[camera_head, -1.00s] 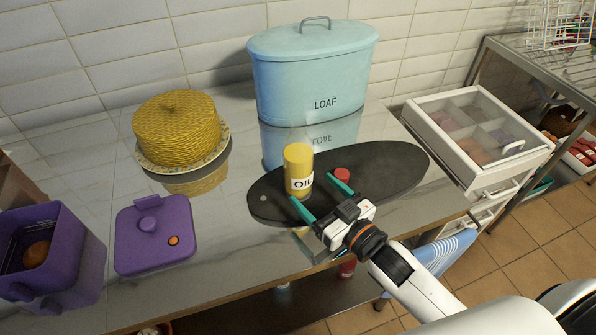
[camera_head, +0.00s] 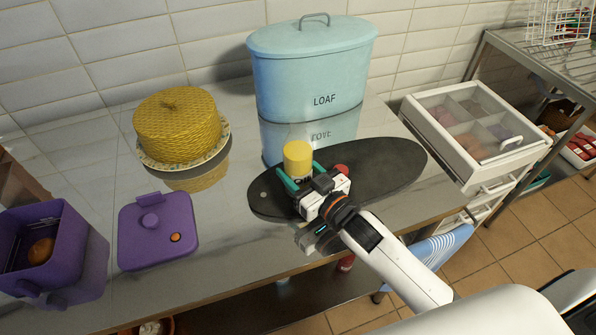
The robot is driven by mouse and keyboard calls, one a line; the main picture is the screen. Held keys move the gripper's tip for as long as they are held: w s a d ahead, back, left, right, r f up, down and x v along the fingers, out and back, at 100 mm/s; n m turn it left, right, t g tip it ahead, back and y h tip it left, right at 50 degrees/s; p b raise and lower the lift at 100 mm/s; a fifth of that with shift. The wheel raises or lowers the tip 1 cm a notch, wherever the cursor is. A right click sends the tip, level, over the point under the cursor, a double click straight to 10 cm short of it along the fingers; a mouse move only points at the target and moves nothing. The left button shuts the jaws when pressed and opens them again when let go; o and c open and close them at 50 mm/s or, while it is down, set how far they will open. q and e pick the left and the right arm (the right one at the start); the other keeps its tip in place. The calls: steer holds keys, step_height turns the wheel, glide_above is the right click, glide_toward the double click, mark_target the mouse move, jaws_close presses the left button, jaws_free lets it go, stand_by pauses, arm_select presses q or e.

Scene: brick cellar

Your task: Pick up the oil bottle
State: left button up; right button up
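My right gripper (camera_head: 301,182) reaches in from the lower right. Its two teal fingers are apart, one on each side of the bottle's lower part. The gripper body hides most of the label and the bottle's base. I cannot tell whether the fingers touch the bottle. A red round thing (camera_head: 341,169) sits on the board just right of the gripper. My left gripper is not in view.
A blue LOAF bin (camera_head: 313,75) stands behind the board. A yellow woven cake cover (camera_head: 177,125) is at the left back. A purple lid (camera_head: 157,230) and purple box (camera_head: 42,250) are at the left front. A white drawer unit (camera_head: 474,130) is at right.

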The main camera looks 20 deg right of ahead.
mark_target(305, 142)
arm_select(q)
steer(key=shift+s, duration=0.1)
arm_select(e)
steer(key=c, duration=0.6)
steer(key=shift+r, duration=0.1)
steer(key=shift+c, duration=0.2)
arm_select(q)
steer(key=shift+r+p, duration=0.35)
arm_select(e)
step_height(305, 142, up, 10)
steer(key=shift+f, duration=0.1)
